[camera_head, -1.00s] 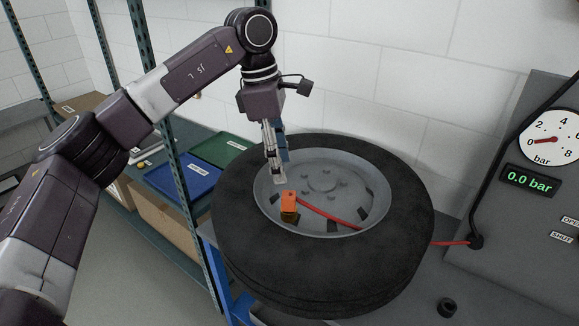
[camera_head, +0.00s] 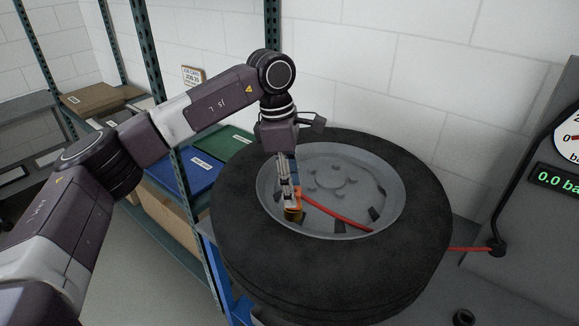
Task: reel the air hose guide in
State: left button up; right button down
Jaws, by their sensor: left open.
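My right gripper is not in view.
The black tire (camera_head: 250,240) lies flat on a bench. The grey panel (camera_head: 530,215) with a gauge and a 0.0 bar display (camera_head: 558,181) stands at right. Shelves with blue (camera_head: 190,172) and green (camera_head: 228,142) bins stand behind my left arm.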

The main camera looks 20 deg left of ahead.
pick_arm(q)
jog(key=shift+w+d+f, duration=0.1)
jog(key=shift+w+f, duration=0.1)
jog(key=shift+f, duration=0.8)
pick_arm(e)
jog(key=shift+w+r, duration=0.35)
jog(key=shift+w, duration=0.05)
pick_arm(q)
jog(key=shift+c, duration=0.4)
grip_shut()
jog(key=c, duration=0.8)
grip_release()
grip_shut()
jog(key=shift+w+r+p, duration=0.1)
jog(key=shift+r+p, duration=0.25)
jog(key=shift+r, duration=0.1)
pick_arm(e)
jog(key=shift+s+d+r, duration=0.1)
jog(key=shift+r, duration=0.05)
